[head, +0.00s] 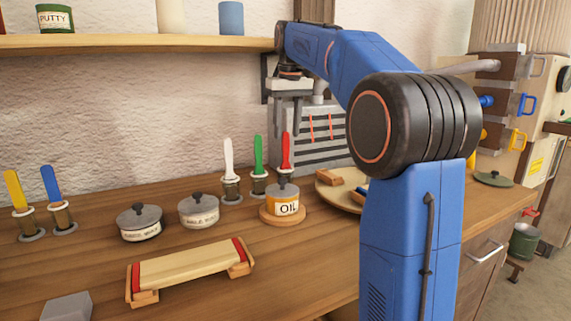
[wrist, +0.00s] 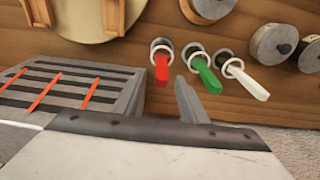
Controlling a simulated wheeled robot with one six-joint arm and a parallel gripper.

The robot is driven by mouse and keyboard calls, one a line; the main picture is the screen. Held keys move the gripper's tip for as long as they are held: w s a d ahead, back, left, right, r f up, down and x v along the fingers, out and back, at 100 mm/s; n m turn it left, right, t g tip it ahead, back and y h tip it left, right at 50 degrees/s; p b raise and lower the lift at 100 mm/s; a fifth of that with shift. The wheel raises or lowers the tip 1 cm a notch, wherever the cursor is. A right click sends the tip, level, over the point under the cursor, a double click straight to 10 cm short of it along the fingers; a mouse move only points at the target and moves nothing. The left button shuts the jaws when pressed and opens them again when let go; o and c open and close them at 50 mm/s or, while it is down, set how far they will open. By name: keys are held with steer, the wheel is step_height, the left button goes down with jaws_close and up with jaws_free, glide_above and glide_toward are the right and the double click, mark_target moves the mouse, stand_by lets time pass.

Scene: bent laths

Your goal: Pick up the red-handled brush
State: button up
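The red-handled brush (head: 286,152) stands handle up in a holder on the bench, at the right end of a row with the green-handled brush (head: 258,155) and the white-handled brush (head: 229,160). In the wrist view the red handle (wrist: 162,69) points toward the camera, with the green handle (wrist: 208,76) and white handle (wrist: 247,81) to its right. My gripper (head: 286,122) points down above the red brush, fingers apart and empty. In the head view the fingertips are near the handle's top. Whether they touch it I cannot tell.
The oil pot (head: 284,198) stands in front of the red brush. A grey slatted unit (head: 335,137) stands behind it, close to my gripper. A round wooden board (head: 326,184) lies to the right. A shelf (head: 130,43) hangs above at the left.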

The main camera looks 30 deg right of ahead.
mark_target(285, 155)
steer(key=shift+w+a+f, duration=0.1)
steer(key=shift+w+f, duration=0.1)
steer(key=shift+f, duration=1.7)
steer(key=shift+w+a+f, duration=0.1)
steer(key=shift+w+f, duration=0.1)
steer(key=shift+f, duration=1.65)
steer(key=shift+d, duration=0.1)
jaws_close()
